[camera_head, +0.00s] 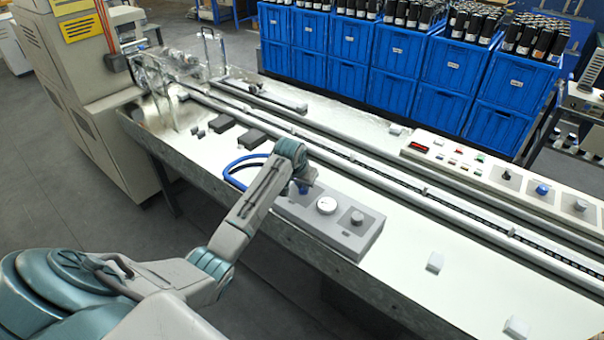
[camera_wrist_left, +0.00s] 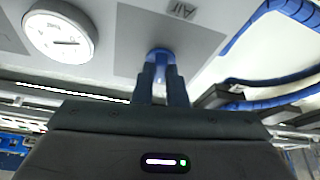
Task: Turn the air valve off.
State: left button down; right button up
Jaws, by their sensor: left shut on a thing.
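The blue air valve (camera_wrist_left: 160,54) sits on a grey panel beside the AIR label (camera_wrist_left: 183,11). In the head view a little blue of it shows at the left end of the grey control box (camera_head: 337,239), mostly hidden by my arm. My left gripper (camera_wrist_left: 163,76) is shut on the blue valve, one finger on each side of it. In the head view my left gripper (camera_head: 302,186) reaches down onto that end of the box. How far the valve is turned is hard to tell. My right gripper is not in view.
A blue hose (camera_head: 234,172) curves behind my wrist. A long conveyor rail (camera_head: 350,157) runs behind. The worktable (camera_head: 400,270) is mostly clear at right.

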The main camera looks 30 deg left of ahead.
pick_arm(q)
jog(key=shift+r+n+y+p, duration=0.25)
jog(key=shift+n+y+p, duration=0.15)
jog(key=shift+n+p, duration=0.7)
jog(key=shift+d+f+n+y+p, duration=0.1)
jog(key=shift+n+y+p, duration=0.2)
jog(key=shift+n+p, duration=0.4)
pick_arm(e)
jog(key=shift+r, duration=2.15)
pick_arm(q)
jog(key=c, duration=1.5)
grip_release()
jog(key=shift+o, duration=0.2)
